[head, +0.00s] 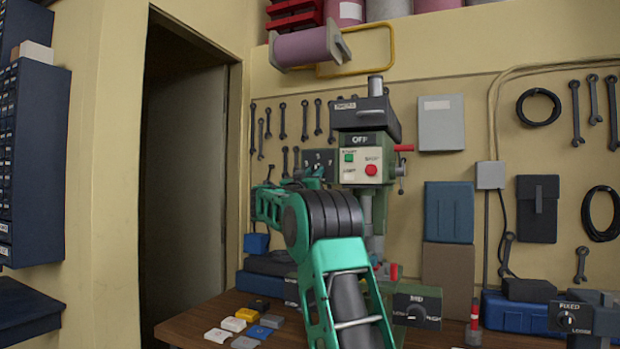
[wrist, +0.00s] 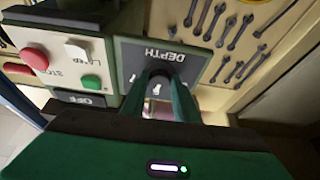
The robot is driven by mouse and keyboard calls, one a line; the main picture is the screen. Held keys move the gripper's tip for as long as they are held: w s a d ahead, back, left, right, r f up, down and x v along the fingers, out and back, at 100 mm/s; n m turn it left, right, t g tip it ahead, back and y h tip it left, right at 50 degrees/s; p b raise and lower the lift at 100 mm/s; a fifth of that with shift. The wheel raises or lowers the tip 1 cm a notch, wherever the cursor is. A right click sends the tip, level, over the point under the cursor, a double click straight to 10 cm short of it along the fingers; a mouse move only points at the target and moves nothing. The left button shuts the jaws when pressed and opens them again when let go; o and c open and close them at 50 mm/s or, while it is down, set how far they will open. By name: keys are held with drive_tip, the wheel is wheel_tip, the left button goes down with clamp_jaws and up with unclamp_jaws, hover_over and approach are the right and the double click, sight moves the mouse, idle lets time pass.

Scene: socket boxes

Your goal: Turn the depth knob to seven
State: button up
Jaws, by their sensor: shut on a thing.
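The dark depth panel (wrist: 205,62) with its white DEPTH label fills the middle of the wrist view, seen upside down. In the head view the panel (head: 318,160) is on the left side of the green drill press. My gripper (wrist: 160,82) is shut on the depth knob (wrist: 158,73). The fingers cover most of the knob and part of its scale. A few white marks show around it, too small to read, so I cannot tell the setting. In the head view my green arm reaches up to the panel and its links partly hide the gripper.
Beside the panel, the press front carries a red stop button (head: 371,170) and a green button (head: 349,157). A red-handled lever (head: 403,148) sticks out right. Wrenches (head: 282,120) hang on the wall. Other knob boxes (head: 418,308) and small blocks (head: 233,324) are on the bench.

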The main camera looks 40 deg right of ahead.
drive_tip(key=m+g, duration=0.1)
drive_tip(key=m, duration=0.1)
drive_tip(key=m+g, duration=0.1)
drive_tip(key=m, duration=0.2)
drive_tip(key=w+m+g, duration=0.1)
drive_tip(key=m, duration=0.2)
drive_tip(key=shift+a+g+h, duration=0.25)
drive_tip(key=shift+g+h, duration=0.15)
drive_tip(key=m+g, duration=0.2)
drive_tip(key=m, duration=0.2)
drive_tip(key=shift+w+r, duration=0.1)
drive_tip(key=shift+w, duration=0.05)
drive_tip(key=shift+w+a+r+m+g+y, duration=0.15)
drive_tip(key=shift+m+g+y, duration=0.2)
drive_tip(key=shift+m, duration=0.45)
drive_tip(key=shift+r, duration=0.1)
drive_tip(key=o, duration=1.1)
drive_tip(key=shift+c, duration=0.2)
drive_tip(key=shift+m+g, duration=0.25)
drive_tip(key=shift+m, duration=0.05)
drive_tip(key=v, duration=1)
drive_tip(key=shift+a+f, duration=0.25)
drive_tip(key=shift+f, duration=0.05)
